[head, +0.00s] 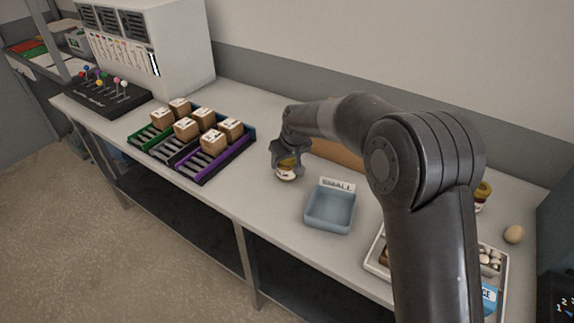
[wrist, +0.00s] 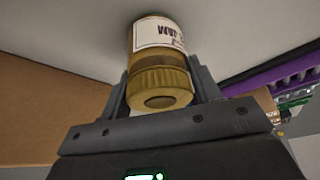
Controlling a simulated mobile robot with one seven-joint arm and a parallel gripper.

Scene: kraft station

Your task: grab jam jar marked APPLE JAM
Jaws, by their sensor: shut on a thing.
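A jam jar (head: 286,173) with a gold lid is in my gripper (head: 286,160) over the worktop, left of the blue SMALL bin. In the wrist view the jar (wrist: 158,62) sits between the two fingers of my gripper (wrist: 160,88), lid toward the camera. Its white label is upside down there and reads partly "JAM"; the rest of the word is hidden or too small. My gripper is shut on this jar. I cannot tell whether the jar touches the worktop. Another jar (head: 483,194) with a yellowish lid stands right of my arm, partly hidden, its label unreadable.
The blue SMALL bin (head: 330,211) stands near the front edge. Several cardboard boxes sit on coloured racks (head: 205,170) to the left. A brown board (head: 338,154) is behind my gripper.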

